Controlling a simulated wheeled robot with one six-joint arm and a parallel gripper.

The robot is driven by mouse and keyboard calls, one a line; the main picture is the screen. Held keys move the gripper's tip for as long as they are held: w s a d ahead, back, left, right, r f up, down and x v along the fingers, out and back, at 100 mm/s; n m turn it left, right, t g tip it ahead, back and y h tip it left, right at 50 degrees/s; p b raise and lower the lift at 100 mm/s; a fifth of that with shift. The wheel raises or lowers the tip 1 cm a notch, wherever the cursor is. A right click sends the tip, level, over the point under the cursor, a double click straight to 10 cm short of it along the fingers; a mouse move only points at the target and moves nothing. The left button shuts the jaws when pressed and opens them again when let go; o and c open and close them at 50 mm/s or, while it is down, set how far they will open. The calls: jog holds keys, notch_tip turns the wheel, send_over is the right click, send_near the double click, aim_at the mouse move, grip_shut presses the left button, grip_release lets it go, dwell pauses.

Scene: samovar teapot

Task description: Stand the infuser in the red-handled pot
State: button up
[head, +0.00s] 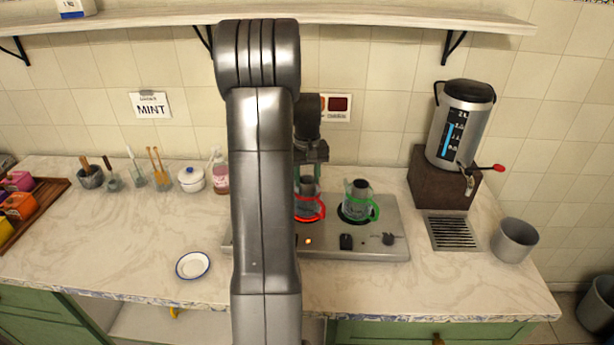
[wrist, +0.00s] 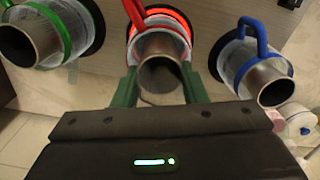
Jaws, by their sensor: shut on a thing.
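The red-handled pot (head: 309,212) stands on the hotplate, left of the green-handled pot (head: 361,208). My gripper (wrist: 158,88), with green fingers, is shut on the infuser (wrist: 162,72), a grey metal cylinder with an open top. The infuser is upright in line with the red-handled pot (wrist: 150,22), and its lower part is hidden, so I cannot tell how deep it sits. In the head view the infuser (head: 308,186) shows just above the red handle, and my arm covers part of the scene.
Similar metal cylinders stand in the green-handled pot and the blue-handled pot (wrist: 252,58). The hotplate (head: 380,246) glows under the red-handled pot. A steel urn (head: 472,118), a drain grille (head: 451,232) and a grey bin (head: 515,240) are at right. A saucer (head: 193,265) lies left.

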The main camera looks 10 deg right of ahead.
jog(key=shift+f, duration=0.2)
jog(key=o, duration=1.2)
jog(key=shift+r, duration=0.1)
notch_tip(320, 180, up, 12)
jog(key=shift+r+b, duration=0.15)
jog(key=shift+b, duration=0.35)
